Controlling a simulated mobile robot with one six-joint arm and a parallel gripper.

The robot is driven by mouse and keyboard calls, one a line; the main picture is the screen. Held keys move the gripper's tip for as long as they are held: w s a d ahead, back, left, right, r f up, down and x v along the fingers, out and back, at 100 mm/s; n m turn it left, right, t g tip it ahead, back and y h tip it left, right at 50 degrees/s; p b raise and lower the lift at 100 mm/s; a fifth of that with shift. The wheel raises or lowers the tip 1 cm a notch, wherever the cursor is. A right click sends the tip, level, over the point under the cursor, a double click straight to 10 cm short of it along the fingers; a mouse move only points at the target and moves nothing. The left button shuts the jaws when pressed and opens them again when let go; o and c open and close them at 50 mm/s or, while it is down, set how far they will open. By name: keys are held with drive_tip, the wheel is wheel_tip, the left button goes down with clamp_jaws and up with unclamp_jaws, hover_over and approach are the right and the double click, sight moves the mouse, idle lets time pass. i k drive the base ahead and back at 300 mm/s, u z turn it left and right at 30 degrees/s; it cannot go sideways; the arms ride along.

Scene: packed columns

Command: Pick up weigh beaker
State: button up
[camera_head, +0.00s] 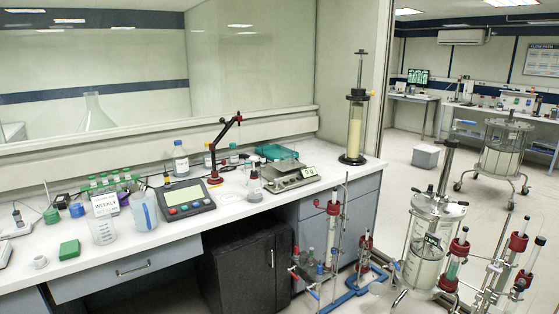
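Two clear beaker-like vessels stand on the white bench at the left. One is a graduated beaker (103,230) near the front edge, beside a white card reading "WEEKLY". The other is a taller vessel (144,212) with blue inside. No label shows which of these is the weigh beaker. My gripper is not in view, and nothing is seen being held.
A grey device with a screen (184,199), a red-and-black jointed stand (222,150), a bottle (181,162) and a green block (69,250) share the bench (165,239). A tall column (354,126) stands at its right end. Columns and red-clamped stands (435,235) crowd the floor at right.

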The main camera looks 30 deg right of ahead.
sight(288, 149)
drive_tip(key=z, duration=0.1)
drive_tip(key=i, duration=0.95)
drive_tip(key=u, duration=0.05)
